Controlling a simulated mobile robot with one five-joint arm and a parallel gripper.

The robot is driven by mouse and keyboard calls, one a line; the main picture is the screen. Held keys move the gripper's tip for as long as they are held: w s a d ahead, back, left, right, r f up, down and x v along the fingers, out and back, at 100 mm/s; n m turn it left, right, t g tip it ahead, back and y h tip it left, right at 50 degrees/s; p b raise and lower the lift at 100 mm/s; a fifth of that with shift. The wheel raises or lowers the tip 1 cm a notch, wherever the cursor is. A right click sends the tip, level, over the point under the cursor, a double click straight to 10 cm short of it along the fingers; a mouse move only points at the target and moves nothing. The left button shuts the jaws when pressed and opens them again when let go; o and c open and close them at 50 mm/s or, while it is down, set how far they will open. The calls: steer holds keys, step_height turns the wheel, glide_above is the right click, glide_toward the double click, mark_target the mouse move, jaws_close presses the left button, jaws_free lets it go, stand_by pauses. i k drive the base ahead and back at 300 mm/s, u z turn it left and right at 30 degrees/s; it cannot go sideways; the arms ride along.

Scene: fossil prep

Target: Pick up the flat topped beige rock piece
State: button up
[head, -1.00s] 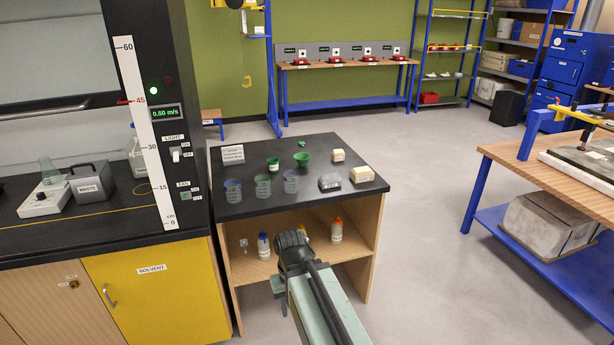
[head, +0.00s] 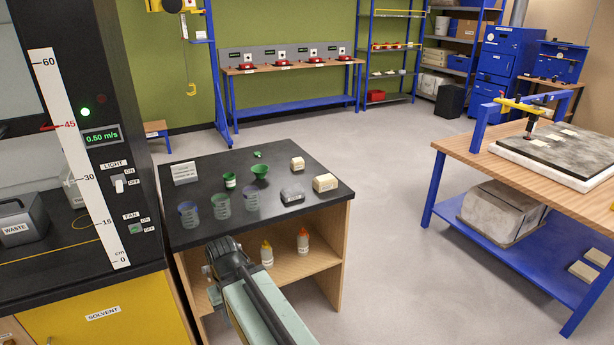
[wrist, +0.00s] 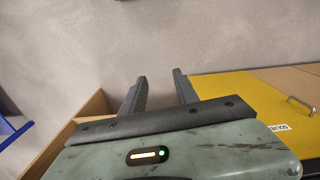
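Two beige pieces sit at the right side of the black tabletop in the head view. One is a larger block with a flat-looking top (head: 325,183) near the right edge. The other is a smaller beige block (head: 298,164) behind it. They are too small to tell which better fits the task's name. My gripper (wrist: 159,75) shows in the wrist view with its two fingers apart and nothing between them. In the head view my arm is low in front of the table, apart from both pieces; the fingers cannot be made out there.
A grey block (head: 292,196) lies beside the larger beige one. The fume hood's scale (head: 80,160) is left. Open floor separates the table from a wooden workbench (head: 465,150) on the right.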

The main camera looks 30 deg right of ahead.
mark_target(322, 183)
steer(key=z, duration=0.05)
steer(key=i, duration=1.1)
steer(key=z, duration=0.05)
